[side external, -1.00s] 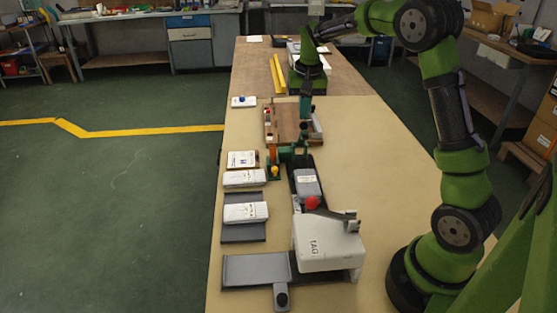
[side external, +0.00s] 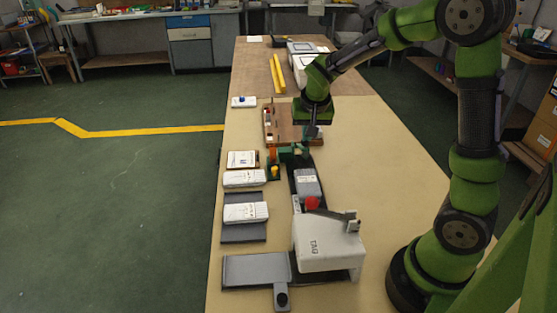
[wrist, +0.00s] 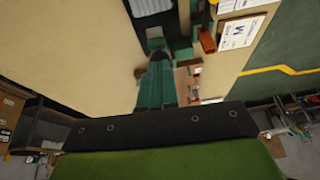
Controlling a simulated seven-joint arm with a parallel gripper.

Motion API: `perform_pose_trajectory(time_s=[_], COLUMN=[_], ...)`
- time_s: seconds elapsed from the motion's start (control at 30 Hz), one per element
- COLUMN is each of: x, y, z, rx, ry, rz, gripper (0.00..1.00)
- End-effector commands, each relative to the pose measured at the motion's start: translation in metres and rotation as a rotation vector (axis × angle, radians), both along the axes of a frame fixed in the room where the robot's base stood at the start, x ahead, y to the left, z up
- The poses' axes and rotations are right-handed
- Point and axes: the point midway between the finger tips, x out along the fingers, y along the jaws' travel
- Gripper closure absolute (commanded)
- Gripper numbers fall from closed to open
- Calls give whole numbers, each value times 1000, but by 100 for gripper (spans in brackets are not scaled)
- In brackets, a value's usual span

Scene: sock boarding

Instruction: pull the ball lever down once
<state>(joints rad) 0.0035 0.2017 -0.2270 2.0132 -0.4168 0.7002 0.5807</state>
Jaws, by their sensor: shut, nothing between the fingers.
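The ball lever has a red ball (side external: 312,203) at the end of a dark arm (side external: 332,213) on a white box marked TAG (side external: 325,246). The ball sits at the far left corner of the box, beside a grey packet (side external: 307,183) in a dark tray. My gripper (side external: 306,146) points down beyond the packet, over the area between the wooden board and the green fixture, apart from the ball. In the wrist view its dark green fingers (wrist: 158,58) are together with nothing between them. The red ball does not show in the wrist view.
A green fixture with an orange part (side external: 272,157) stands left of the tray. A wooden board (side external: 270,136) lies behind. The tabletop to the right is clear.

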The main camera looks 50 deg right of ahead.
Motion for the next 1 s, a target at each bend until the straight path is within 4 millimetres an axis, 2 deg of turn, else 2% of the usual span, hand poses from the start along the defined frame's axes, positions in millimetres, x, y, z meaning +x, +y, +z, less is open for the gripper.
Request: perform_pose_trajectory(time_s=[0.3, 0.6, 1.0], x=[-22, -33, -36], y=[22, 32, 39], z=[-37, -69, -88], rx=[0, 2, 6], ry=[5, 10, 8], rz=[3, 1, 3], gripper=[100, 100, 100])
